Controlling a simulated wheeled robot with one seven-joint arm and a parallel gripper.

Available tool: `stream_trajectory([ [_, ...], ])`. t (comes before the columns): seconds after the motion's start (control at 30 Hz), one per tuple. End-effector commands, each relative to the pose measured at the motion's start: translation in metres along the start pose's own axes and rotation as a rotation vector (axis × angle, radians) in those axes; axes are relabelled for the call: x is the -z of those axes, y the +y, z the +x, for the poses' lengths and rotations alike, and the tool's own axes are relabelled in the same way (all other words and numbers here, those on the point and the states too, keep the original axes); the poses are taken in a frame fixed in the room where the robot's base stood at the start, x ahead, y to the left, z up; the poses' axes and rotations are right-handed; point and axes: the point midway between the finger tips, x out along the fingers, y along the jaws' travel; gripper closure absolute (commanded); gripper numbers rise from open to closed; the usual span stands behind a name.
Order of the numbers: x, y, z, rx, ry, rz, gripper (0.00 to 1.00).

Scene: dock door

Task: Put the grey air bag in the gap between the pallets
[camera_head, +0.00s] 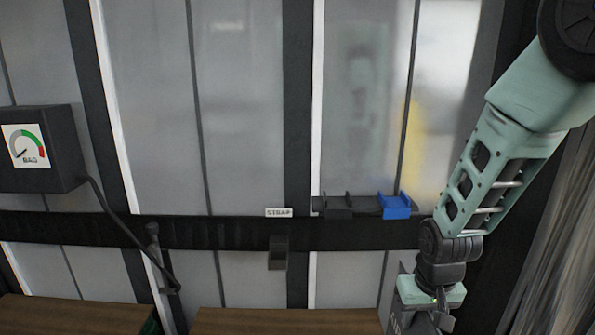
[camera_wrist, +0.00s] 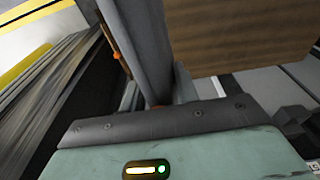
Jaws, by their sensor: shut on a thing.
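The grey air bag (camera_head: 398,318) is at the bottom right of the head view, with part of some dark lettering showing. My gripper (camera_head: 438,312) is shut on it; the bag's lower part is cut off by the frame edge. The gripper is right of this gap.
A dark rail (camera_head: 220,235) crosses the wall. A blue buckle (camera_head: 396,206) sits on a bracket near my arm.

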Motion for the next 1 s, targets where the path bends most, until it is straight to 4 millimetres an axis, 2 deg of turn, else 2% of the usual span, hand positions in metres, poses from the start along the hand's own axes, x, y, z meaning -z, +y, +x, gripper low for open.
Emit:
stream_trajectory([
  [0.57, 0.024, 0.090, 0.067, 0.011, 0.000, 0.013, 1.00],
  [0.6, 0.023, 0.087, 0.078, 0.012, 0.001, 0.007, 1.00],
  [0.77, 0.019, 0.086, 0.104, 0.011, 0.002, 0.005, 1.00],
  [1.0, 0.011, 0.085, 0.154, 0.011, 0.002, 0.006, 1.00],
])
